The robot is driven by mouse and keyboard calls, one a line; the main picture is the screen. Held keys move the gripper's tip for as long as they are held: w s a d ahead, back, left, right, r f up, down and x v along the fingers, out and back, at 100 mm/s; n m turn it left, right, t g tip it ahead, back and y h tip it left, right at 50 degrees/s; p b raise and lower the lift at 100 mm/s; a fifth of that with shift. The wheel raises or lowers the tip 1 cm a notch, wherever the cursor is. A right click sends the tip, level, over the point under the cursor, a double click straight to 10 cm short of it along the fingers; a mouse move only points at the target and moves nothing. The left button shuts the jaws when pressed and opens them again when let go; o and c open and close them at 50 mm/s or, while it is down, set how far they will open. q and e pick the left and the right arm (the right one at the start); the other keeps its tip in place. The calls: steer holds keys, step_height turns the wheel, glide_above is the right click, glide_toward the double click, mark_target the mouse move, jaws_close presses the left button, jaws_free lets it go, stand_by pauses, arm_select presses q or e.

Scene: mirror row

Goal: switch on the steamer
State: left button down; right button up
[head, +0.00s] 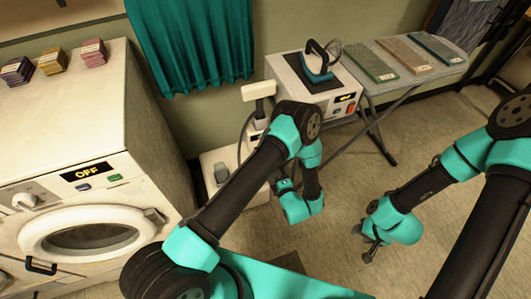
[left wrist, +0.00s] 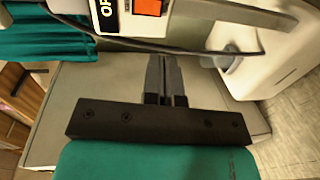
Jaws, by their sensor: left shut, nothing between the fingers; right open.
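The upright white appliance, which looks like the steamer, has a white head (head: 258,90), a dark hose and a low white base (head: 220,200) on the floor. My left arm covers part of it. In the left wrist view, a panel with a partly cut-off display (left wrist: 104,15) reading "OF" and an orange rocker switch (left wrist: 148,6) shows at the top edge. I cannot tell for sure which appliance it belongs to. My left gripper (head: 281,186) is shut and empty; its fingers (left wrist: 164,62) are below the switch in that picture. My right gripper (head: 368,246) is open and empty above the floor.
A white box (head: 285,70) bears an iron (head: 318,68), an "OFF" display and a red switch (head: 350,108). An ironing board (head: 450,65) stands beside it. A washing machine (head: 60,130) reading "OFF" is at left. A dark cable (left wrist: 150,45) crosses near my left fingers.

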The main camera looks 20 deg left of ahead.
arm_select(q)
steer(key=shift+s+d+r, duration=0.1)
steer(key=shift+s, duration=0.05)
stand_by(0.3)
steer(key=x, duration=1.4)
